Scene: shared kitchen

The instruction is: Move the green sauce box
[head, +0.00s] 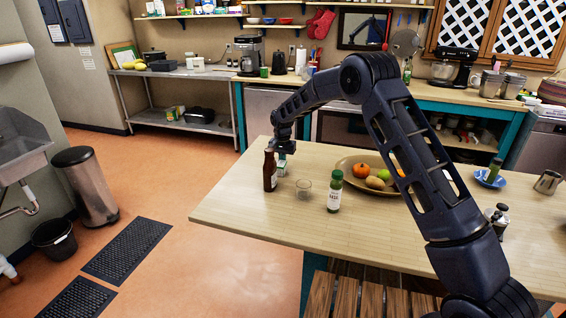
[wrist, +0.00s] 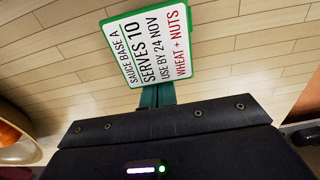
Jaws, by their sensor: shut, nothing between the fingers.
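The green sauce box (head: 282,167) is a small box on the wooden table, beside a brown bottle (head: 270,170). In the wrist view the sauce box (wrist: 148,45) shows a white label with a green edge, reading "Sauce base A, serves 10, use by 24 Nov, wheat + nuts". My gripper (head: 283,148) is shut and empty, just above the box in the head view. In the wrist view its dark body covers the lower part of the picture, and the fingertips cannot be made out clearly. I cannot tell whether it touches the box.
A clear glass (head: 304,188) and a green bottle (head: 334,192) stand to the right of the box. A tray (head: 345,166) of fruit and vegetables lies behind them. The table's left corner (head: 222,208) is clear. A blue plate (head: 487,183) sits at the right.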

